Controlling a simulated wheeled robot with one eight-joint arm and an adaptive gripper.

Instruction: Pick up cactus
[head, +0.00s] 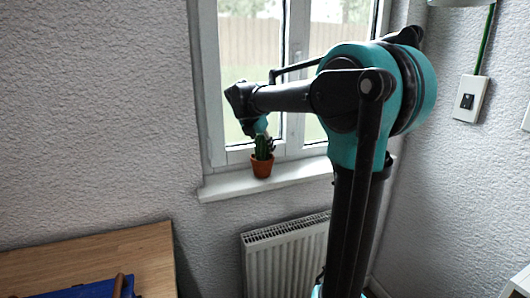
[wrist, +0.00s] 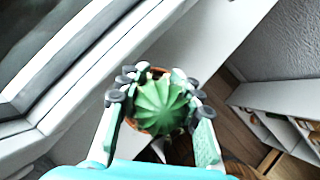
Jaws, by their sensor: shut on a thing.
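The cactus (head: 263,147) is green and stands upright in a small terracotta pot (head: 262,167) at the window sill in the head view. In the wrist view the ribbed green top of the cactus (wrist: 160,105) fills the space between the two fingers. My gripper (head: 262,136) is over it from above in the head view, and in the wrist view my gripper (wrist: 160,100) is shut on the cactus, with a finger at each side. The rim of the pot shows behind it. Whether the pot's base touches the sill cannot be told.
The white window sill (head: 220,189) runs below the window (head: 235,60), whose frame is close to my gripper. A white radiator (head: 285,260) is under the sill. A wooden table (head: 150,255) with a blue object (head: 85,291) is at lower left. A shelf (wrist: 270,120) shows right in the wrist view.

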